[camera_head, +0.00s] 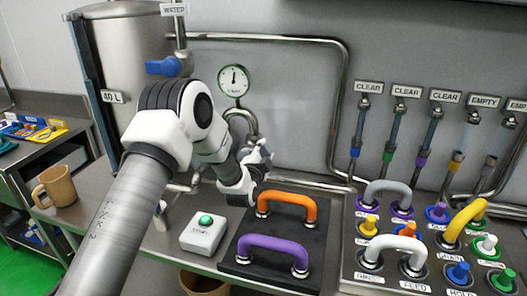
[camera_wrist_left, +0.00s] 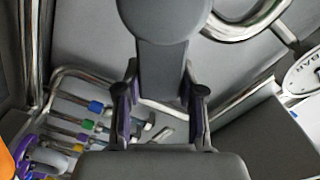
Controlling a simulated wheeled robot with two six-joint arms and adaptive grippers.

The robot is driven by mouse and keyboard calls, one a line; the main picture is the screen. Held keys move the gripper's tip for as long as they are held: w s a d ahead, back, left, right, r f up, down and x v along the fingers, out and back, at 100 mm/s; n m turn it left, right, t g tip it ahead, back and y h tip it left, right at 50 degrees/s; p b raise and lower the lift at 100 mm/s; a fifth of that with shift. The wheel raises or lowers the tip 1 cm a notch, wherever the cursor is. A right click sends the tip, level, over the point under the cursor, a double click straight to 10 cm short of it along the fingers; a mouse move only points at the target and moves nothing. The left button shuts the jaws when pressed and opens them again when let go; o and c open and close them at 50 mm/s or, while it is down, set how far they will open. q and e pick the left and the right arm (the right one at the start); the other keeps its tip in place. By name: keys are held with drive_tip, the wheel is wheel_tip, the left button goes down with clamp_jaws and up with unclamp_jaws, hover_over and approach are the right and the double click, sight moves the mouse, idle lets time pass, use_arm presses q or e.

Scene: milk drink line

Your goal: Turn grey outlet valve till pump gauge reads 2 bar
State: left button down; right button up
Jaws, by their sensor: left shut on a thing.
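The pump gauge (camera_head: 234,81) is a round white dial on the back wall, above my left gripper. Its needle points about straight up, but the numbers are too small to read. Part of the dial, with BAR on it, shows at the right edge of the left wrist view (camera_wrist_left: 305,78). My left gripper (camera_head: 261,158) is below the gauge, in front of the curved pipe. In the wrist view its fingers (camera_wrist_left: 165,100) are shut on the grey outlet valve's handle (camera_wrist_left: 163,55). In the head view my gripper mostly hides the valve. My right gripper is in neither view.
A blue valve handle (camera_head: 164,67) sits at the tank (camera_head: 128,60). A white box with a green button (camera_head: 205,231) and a dark board (camera_head: 272,262) with orange and purple handles stand in front. A brown mug (camera_head: 57,186) is at left, a panel of coloured ports at right.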

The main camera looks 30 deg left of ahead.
use_arm(q)
drive_tip(key=shift+r, duration=0.1)
drive_tip(key=c, duration=0.7)
unclamp_jaws()
drive_tip(key=shift+w, duration=0.1)
drive_tip(key=v, duration=1.2)
drive_tip(key=shift+f, duration=0.25)
